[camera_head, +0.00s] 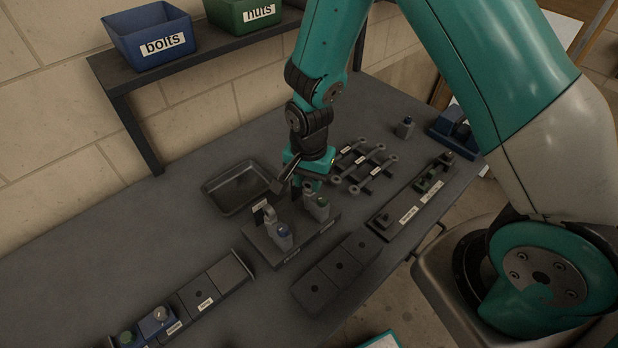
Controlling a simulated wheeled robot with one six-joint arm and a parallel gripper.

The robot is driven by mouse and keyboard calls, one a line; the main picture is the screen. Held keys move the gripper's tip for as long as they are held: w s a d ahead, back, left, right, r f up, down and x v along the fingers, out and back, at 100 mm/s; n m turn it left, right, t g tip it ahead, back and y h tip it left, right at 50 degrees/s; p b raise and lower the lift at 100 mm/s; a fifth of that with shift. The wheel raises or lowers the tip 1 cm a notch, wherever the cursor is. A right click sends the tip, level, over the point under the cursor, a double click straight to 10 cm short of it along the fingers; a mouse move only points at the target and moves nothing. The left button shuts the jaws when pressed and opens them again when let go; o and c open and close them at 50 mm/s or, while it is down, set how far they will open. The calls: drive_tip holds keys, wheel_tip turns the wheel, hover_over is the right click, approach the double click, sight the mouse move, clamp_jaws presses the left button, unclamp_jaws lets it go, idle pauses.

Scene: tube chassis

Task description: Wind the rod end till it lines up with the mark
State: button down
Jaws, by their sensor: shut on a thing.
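My gripper (292,187) is low over the middle of the table, jaws down, between a shallow dark tray and a rack of rods. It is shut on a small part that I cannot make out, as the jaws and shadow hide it. Several dark rods with round grey ends (354,190) lie side by side just right of the gripper, with small white labels. I cannot tell which rod end the task means. A long dark fixture (408,200) with white labels lies further right. No alignment mark can be made out at this size.
A dark holder block (316,237) with several grey, coloured-topped pieces stands just below the gripper. The tray (210,197) is left. A dark plate with holes (317,290) lies in front. A shelf (205,43) bears blue (150,35) and green (243,14) bins.

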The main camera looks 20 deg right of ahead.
drive_tip(key=shift+f, duration=0.1)
drive_tip(key=n, duration=0.4)
drive_tip(key=shift+n, duration=0.6)
drive_tip(key=n, duration=0.2)
drive_tip(key=shift+n, duration=1.6)
drive_tip(key=n, duration=0.4)
drive_tip(key=shift+n, duration=0.3)
drive_tip(key=shift+s, duration=0.1)
